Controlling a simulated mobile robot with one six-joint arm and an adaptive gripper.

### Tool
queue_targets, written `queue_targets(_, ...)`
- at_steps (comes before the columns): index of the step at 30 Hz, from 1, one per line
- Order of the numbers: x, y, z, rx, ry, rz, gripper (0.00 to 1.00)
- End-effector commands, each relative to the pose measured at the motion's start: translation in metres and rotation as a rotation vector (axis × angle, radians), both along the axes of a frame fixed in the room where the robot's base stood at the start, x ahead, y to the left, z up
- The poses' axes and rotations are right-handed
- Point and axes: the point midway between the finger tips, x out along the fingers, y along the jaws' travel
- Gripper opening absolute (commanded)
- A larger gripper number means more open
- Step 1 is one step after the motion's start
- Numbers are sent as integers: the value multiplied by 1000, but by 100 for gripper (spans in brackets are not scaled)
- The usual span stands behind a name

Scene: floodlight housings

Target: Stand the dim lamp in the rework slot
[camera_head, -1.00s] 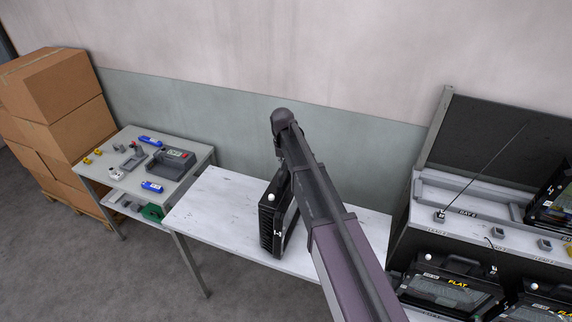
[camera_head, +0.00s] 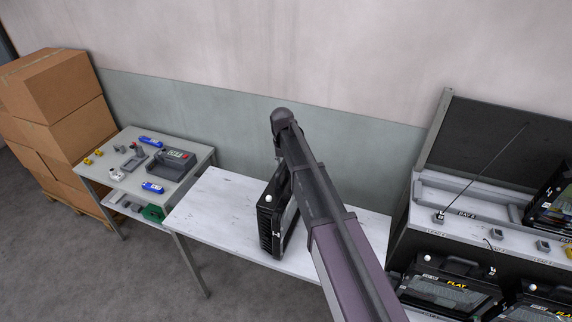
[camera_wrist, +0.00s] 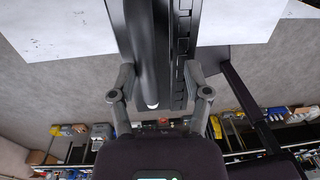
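A black floodlight housing (camera_head: 266,225) with a white knob stands upright on the white table in the head view, partly hidden behind my arm. I cannot see whether its lamp is dim. In the wrist view the black housing (camera_wrist: 175,45) runs between the fingers of my gripper (camera_wrist: 160,75), which press on its two sides. My gripper is hidden behind the arm in the head view. More black lamps marked FLAT (camera_head: 447,293) stand at the right bench. I cannot tell which place is the rework slot.
The white table (camera_head: 215,205) is clear left of the housing. A grey side table (camera_head: 125,180) holds blue tools and a grey device. Cardboard boxes (camera_head: 60,95) are stacked at the far left. The right bench has a grey tray (camera_head: 480,200) and a thin antenna-like rod.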

Motion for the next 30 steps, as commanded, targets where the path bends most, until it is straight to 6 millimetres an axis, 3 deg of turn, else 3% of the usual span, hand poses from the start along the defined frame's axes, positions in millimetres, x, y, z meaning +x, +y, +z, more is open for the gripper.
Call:
queue_targets(18,1,3,52,0,0,0,61)
queue_targets(30,1,4,63,0,0,0,61)
